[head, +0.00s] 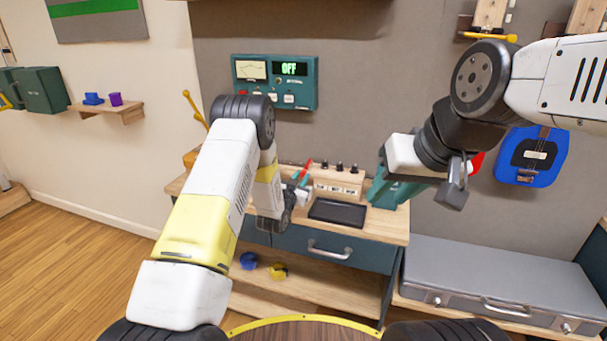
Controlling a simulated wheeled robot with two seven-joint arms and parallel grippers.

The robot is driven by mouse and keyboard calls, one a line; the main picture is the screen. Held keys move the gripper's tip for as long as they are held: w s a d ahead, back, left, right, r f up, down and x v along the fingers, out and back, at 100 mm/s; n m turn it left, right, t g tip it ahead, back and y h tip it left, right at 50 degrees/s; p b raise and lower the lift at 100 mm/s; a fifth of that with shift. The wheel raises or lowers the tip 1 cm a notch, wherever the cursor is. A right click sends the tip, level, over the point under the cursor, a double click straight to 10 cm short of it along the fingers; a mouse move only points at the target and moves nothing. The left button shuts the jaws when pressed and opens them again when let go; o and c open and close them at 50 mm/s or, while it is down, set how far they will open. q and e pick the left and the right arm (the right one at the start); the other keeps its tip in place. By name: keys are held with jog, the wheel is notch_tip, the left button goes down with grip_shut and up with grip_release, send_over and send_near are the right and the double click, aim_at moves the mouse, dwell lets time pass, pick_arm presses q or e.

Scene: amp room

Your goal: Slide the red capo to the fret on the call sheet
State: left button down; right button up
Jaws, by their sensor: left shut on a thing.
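My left gripper (294,195) is over the back-left of the wooden bench, partly hidden by its own wrist. It is shut on a small red-and-teal object (305,171); I cannot tell whether this is the red capo. My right gripper (454,185) hangs in the air in front of the wall, right of the bench; its jaw opening is unclear. A red patch (476,161) shows behind it, mostly hidden. A blue guitar-like instrument (532,155) hangs on the wall at right. I cannot make out a call sheet.
The bench (392,225) holds a black tray (336,212), a wooden block with black knobs (338,185) and a teal object (391,192). A teal meter panel reading OFF (275,82) is on the wall. A grey case (480,275) lies at lower right. A blue item and a yellow item lie on the lower shelf.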

pick_arm(q)
jog(key=w+a, duration=0.2)
jog(key=a, duration=0.4)
jog(key=shift+a, duration=0.35)
jog(key=shift+w, duration=0.1)
jog(key=c, duration=1.3)
grip_release()
jog(key=shift+o, duration=0.2)
jog(key=v, duration=0.8)
